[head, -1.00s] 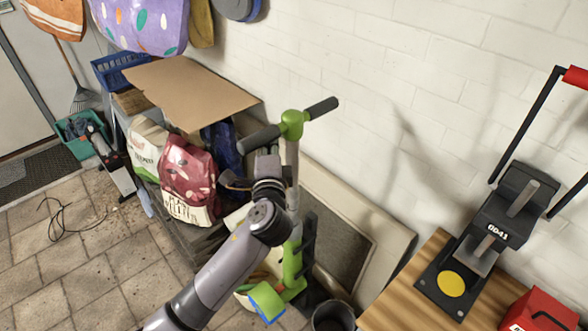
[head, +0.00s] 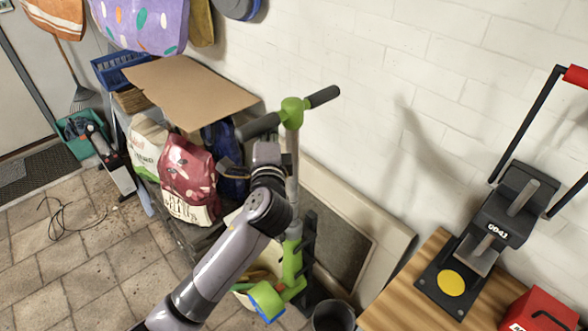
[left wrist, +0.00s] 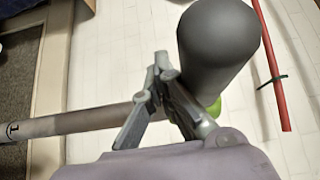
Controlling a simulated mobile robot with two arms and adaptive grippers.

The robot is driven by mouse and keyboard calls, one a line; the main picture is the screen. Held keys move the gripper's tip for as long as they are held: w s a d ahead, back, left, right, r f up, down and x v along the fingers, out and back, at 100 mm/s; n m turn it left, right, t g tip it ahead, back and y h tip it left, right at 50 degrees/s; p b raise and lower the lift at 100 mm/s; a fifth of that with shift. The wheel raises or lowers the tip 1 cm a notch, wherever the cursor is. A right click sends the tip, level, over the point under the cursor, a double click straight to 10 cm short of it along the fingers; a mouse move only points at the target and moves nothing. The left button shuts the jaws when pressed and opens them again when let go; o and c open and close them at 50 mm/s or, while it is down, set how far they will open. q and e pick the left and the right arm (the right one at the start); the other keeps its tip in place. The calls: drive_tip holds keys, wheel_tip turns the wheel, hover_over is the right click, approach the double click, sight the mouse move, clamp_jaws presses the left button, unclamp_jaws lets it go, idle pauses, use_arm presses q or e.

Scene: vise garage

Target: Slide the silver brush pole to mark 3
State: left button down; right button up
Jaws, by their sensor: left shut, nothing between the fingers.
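The silver brush pole (head: 293,170) stands nearly upright in the head view, with a green T-handle (head: 293,112) and dark grips on top and a green lower body (head: 291,262) below. No numbered marks are readable on it. My left gripper (head: 267,152) is just under the left dark grip, beside the pole. In the left wrist view the shut fingers (left wrist: 162,76) are empty, close to the dark grip (left wrist: 218,45); I cannot tell whether they touch it. The pole (left wrist: 80,121) runs across that view, partly hidden by the fingers. My right gripper is out of view.
A framed panel (head: 390,250) leans on the white wall behind the pole. A wooden bench (head: 388,303) with a vise (head: 490,235) and a red box (head: 540,312) is at the right. Bags (head: 188,180) and cardboard (head: 190,90) stand left. A dark bucket (head: 333,316) is below.

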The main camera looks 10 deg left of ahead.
use_arm(q)
drive_tip(key=shift+r, duration=2.55)
drive_tip(key=shift+s+f+b, duration=0.15)
drive_tip(key=shift+f+b, duration=0.35)
drive_tip(key=shift+f, duration=0.4)
drive_tip(key=shift+f+b, duration=0.4)
drive_tip(key=shift+f, duration=0.4)
drive_tip(key=shift+p+v, duration=0.6)
drive_tip(key=shift+v, duration=2.3)
approach(268, 120)
wheel_tip(268, 120, down, 3)
drive_tip(key=shift+a+f, duration=0.2)
